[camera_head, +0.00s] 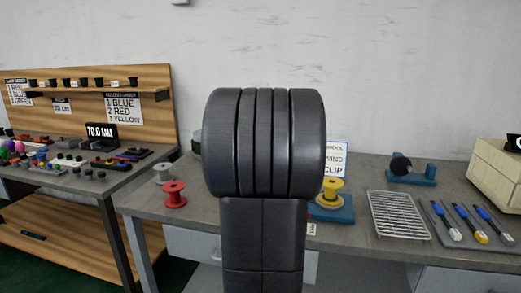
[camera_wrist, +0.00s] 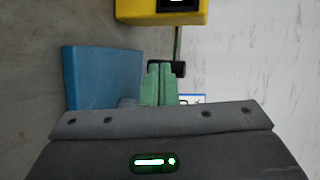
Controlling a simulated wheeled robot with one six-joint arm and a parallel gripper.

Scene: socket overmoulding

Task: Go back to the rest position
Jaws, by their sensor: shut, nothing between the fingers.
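In the wrist view my gripper (camera_wrist: 160,70) shows as two green fingers close together, shut and empty. A blue block (camera_wrist: 95,75) lies beyond the fingers to the left. A yellow box (camera_wrist: 160,12) with a dark screen is at the top edge. In the head view my own dark arm fills the middle and hides my gripper and part of the bench behind it.
The grey bench (camera_head: 150,203) holds a red spool (camera_head: 173,194), a yellow spool (camera_head: 330,191) on a blue base, a wire rack (camera_head: 399,214), several blue-handled tools (camera_head: 465,220) and a blue stand (camera_head: 410,174). A cluttered wooden-backed workstation (camera_head: 60,115) stands at the left.

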